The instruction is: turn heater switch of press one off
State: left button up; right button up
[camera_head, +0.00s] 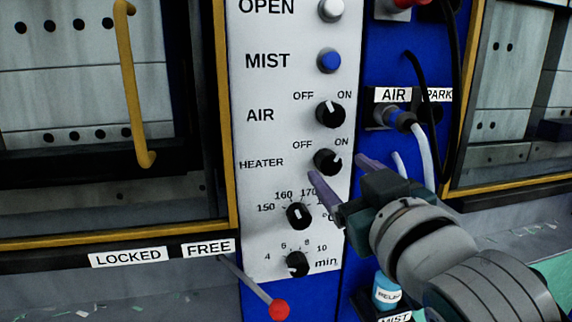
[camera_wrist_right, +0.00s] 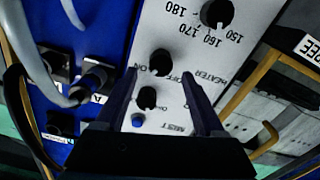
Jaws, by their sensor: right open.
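The black heater switch (camera_head: 327,162) is a round knob on the white control panel, and its white mark points up and right, toward ON. My right gripper (camera_head: 338,167) is open, with one finger low on the left of the switch and the other on its right. In the right wrist view, which is upside down, the heater switch (camera_wrist_right: 160,62) shows between the two fingertips (camera_wrist_right: 160,73). I cannot tell whether the fingers touch it. My left gripper is not in view.
The air switch (camera_head: 330,113) and blue mist button (camera_head: 330,61) are above; the temperature knob (camera_head: 299,215) and timer knob (camera_head: 297,264) are below. A hose plug (camera_head: 400,118) is to the right. A red-tipped lever (camera_head: 278,309) sticks out below the panel.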

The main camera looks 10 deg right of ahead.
aim_at(331, 163)
jog(key=shift+w, duration=1.85)
jog(key=shift+a, duration=0.1)
grip_shut()
